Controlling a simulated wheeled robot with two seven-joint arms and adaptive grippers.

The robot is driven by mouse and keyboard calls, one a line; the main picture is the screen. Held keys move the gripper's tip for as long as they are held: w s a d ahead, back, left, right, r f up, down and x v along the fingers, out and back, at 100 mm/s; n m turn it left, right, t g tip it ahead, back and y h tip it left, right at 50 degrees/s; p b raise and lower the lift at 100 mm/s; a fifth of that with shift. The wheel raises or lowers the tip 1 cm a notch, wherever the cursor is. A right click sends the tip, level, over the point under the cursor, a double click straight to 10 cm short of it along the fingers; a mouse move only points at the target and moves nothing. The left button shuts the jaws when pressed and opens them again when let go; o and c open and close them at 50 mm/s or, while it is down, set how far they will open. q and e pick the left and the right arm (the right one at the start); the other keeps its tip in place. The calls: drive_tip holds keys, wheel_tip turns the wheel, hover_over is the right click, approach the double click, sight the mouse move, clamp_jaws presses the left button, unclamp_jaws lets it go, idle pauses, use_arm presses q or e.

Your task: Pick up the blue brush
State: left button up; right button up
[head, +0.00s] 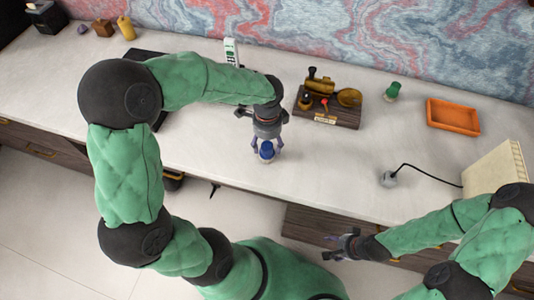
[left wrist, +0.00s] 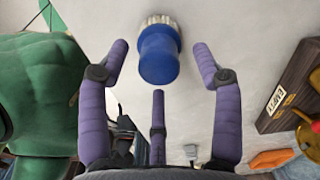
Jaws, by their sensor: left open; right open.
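The blue brush (head: 267,150) has a blue handle and stands on the pale desk top near its front edge. In the left wrist view the blue brush (left wrist: 158,55) shows its blue handle, with pale bristles at the far end. My left gripper (head: 266,143) is just over it, with its purple fingers spread around the handle. In the left wrist view my left gripper (left wrist: 160,52) is open, with visible gaps between the fingers and the handle. My right gripper (head: 340,243) is empty and open, in front of the desk at the lower right.
A dark wooden stand (head: 318,119) with brass items is right of the brush. A small green object (head: 392,90) and an orange tray (head: 453,131) lie further right. A grey object with a black cable (head: 389,179) is near the front. Desk between brush and cable is clear.

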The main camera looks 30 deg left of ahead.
use_arm(q)
wheel_tip(320, 180, down, 2)
drive_tip(key=shift+f+b, duration=0.1)
drive_tip(key=shift+b, duration=0.2)
drive_tip(key=c, duration=1.2)
drive_tip(key=shift+c, duration=0.3)
drive_tip(key=shift+r, duration=0.2)
drive_tip(key=shift+r+p, duration=0.35)
drive_tip(key=shift+r, duration=0.15)
wheel_tip(320, 180, up, 2)
drive_tip(key=shift+r+p, duration=0.15)
drive_tip(key=shift+p, duration=0.35)
drive_tip(key=s+d+r+p, duration=0.5)
drive_tip(key=s+d+r, duration=0.3)
drive_tip(key=s, duration=0.3)
drive_tip(key=shift+d+r+p, duration=0.3)
drive_tip(key=shift+r+p, duration=0.1)
drive_tip(key=shift+r, duration=0.4)
